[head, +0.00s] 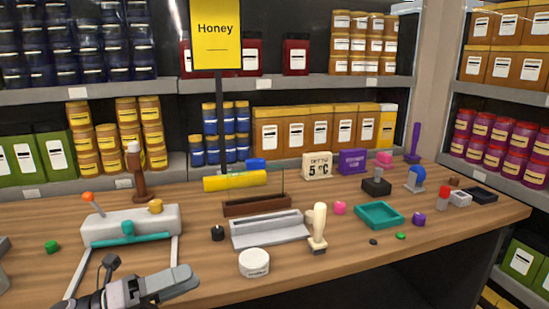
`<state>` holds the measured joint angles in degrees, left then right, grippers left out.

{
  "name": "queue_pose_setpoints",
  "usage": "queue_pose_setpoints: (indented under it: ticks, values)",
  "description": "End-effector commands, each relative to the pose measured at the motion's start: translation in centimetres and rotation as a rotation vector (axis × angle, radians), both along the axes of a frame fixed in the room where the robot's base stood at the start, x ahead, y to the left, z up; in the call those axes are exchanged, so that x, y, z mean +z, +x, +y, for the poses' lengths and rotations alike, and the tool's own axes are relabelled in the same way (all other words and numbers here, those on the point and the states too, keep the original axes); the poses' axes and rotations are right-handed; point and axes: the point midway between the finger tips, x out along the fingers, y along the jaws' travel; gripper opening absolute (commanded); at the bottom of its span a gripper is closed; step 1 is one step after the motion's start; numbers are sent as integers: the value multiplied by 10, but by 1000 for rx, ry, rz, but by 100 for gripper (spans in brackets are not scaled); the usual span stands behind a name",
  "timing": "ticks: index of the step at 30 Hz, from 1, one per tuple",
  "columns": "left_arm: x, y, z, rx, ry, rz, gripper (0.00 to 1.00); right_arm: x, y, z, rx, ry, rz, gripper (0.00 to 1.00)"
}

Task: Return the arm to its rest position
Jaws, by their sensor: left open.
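My left gripper (160,284) is at the bottom left of the head view, low in front of the table edge, with its fingers pointing right. It is open and I see nothing between its jaws. Behind it on the table is a grey machine (150,222) with an orange-knobbed lever (93,204), a teal bar across its front and a brass-coloured knob on top. The gripper looks apart from the machine, though it overlaps one of the machine's pale front rails in the picture. My right gripper is not in view.
The wooden table (210,285) holds a white round tin (254,263), a cream-handled stamp (318,228), a grey tray (270,232), a teal tray (380,215) and several small items. A Honey sign (216,35) stands behind. Shelves of jars and boxes line the back and right.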

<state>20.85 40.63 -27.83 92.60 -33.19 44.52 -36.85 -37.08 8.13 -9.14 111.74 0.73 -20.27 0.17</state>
Motion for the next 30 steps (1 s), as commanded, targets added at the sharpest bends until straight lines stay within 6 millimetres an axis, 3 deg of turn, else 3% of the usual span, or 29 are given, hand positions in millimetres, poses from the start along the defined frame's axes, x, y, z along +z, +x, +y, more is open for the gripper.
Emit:
queue_pose_setpoints:
  ticks: [4, 11, 17, 21, 25, 30]
  values:
    - [-39, -6, -8, 136, -266, 314, 53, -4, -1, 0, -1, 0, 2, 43]
    - [-118, -27, 4, 379, -659, 831, 53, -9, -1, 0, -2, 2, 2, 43]
    - [-205, -78, 22, 626, -992, 1289, 53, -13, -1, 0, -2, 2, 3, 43]
    - [-258, -128, 30, 803, -1195, 1563, 53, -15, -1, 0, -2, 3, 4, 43]
    - [-289, -167, 33, 926, -1326, 1731, 53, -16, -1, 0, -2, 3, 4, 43]
    - [-304, -191, 34, 999, -1399, 1822, 53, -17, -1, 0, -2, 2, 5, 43]
